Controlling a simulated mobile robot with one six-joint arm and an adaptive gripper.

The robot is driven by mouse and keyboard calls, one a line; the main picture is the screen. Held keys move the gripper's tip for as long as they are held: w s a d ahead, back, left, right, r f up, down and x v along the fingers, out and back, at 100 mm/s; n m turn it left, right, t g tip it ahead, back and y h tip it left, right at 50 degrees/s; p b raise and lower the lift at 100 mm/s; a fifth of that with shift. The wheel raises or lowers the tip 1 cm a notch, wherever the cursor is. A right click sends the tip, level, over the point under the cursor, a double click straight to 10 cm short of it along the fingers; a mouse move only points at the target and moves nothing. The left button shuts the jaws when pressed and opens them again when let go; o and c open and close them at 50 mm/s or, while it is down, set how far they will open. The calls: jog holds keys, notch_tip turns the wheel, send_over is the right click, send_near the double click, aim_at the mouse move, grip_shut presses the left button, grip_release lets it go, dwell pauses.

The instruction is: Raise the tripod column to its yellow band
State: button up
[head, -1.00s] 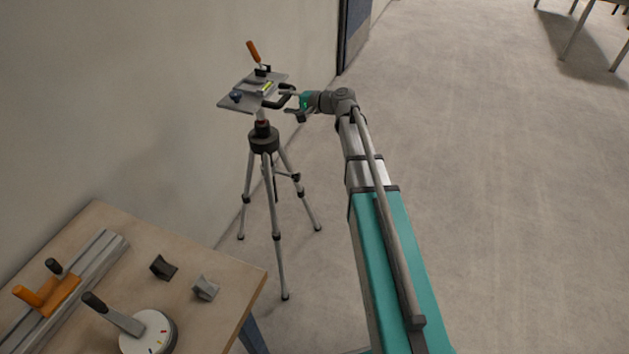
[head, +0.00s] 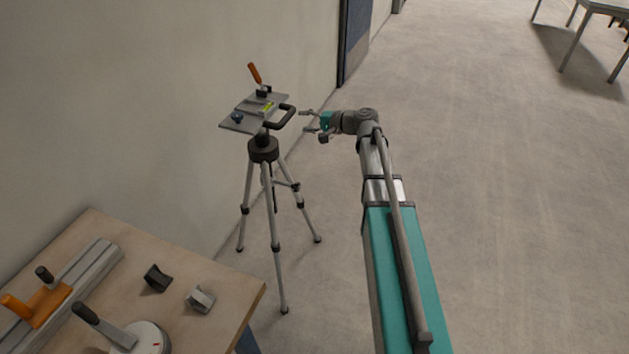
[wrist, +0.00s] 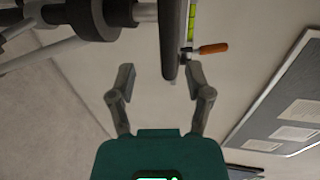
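The tripod (head: 272,215) stands on the floor by the wall. Its grey head plate (head: 240,124) sits close above the dark collar (head: 263,150), with little column showing between them. No yellow band can be made out on the column.
A wooden table (head: 215,273) at lower left holds a rail with an orange slider, a dial and two small blocks.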

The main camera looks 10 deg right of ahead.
jog(key=p+v, duration=0.1)
jog(key=v, duration=0.6)
jog(key=s+a+f+n+g+h+p, duration=0.2)
jog(key=s+a+n+g+h+p, duration=0.1)
jog(key=s, duration=0.6)
jog(key=s+a+f+n+g+h+p, duration=0.3)
jog(key=s+a+g+h+p, duration=0.2)
jog(key=s, duration=0.4)
jog(key=shift+s+a+h+p, duration=0.35)
jog(key=shift+h+p, duration=0.35)
jog(key=shift+h, duration=0.2)
jog(key=s+h, duration=0.2)
jog(key=s+d+n+g, duration=0.1)
jog(key=shift+s+f+h, duration=0.3)
jog(key=shift+s+h, duration=0.1)
